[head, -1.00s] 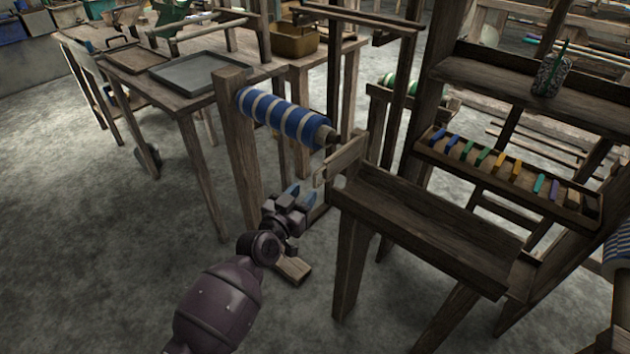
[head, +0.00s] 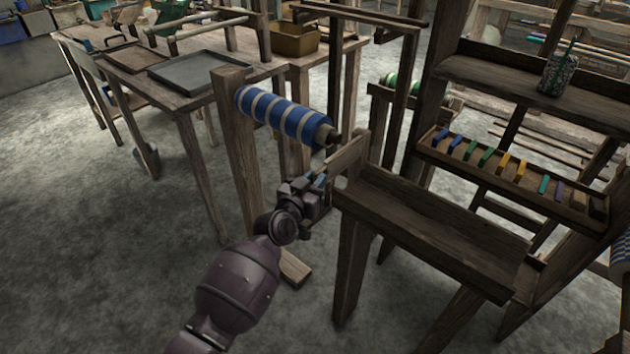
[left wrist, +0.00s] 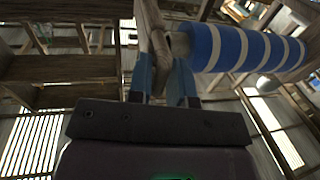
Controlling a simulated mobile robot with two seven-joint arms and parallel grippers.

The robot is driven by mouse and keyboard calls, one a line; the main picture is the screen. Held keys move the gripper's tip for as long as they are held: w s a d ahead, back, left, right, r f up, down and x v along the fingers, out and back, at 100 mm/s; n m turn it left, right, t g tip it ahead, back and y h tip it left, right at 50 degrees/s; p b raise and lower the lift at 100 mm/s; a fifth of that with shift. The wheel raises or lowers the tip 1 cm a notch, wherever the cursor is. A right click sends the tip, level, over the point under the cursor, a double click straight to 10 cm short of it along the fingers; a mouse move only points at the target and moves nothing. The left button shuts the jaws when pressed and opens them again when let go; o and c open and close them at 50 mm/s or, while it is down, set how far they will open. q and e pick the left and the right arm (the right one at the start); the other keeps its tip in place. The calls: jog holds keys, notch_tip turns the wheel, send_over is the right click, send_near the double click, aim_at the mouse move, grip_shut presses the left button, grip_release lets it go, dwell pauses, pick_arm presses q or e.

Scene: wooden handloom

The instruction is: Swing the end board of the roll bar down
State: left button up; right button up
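The roll bar (head: 283,116) is wound with blue and cream striped cloth and lies across wooden posts. Its end board (head: 346,154) is a pale wooden board at the roll's right end. In the left wrist view the end board (left wrist: 154,35) comes down beside the striped roll (left wrist: 245,48). My left gripper (head: 320,181) is just below and left of the board. In the left wrist view its blue fingers (left wrist: 163,82) stand apart, one on each side of the board's lower end. I cannot tell whether either finger touches it. My right gripper is not in view.
A dark wooden bench (head: 430,225) stands close to the right of my left gripper. A wooden post (head: 238,150) holds the roll's left end. A rack shelf with coloured pieces (head: 510,180) is further right.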

pick_arm(q)
grip_shut()
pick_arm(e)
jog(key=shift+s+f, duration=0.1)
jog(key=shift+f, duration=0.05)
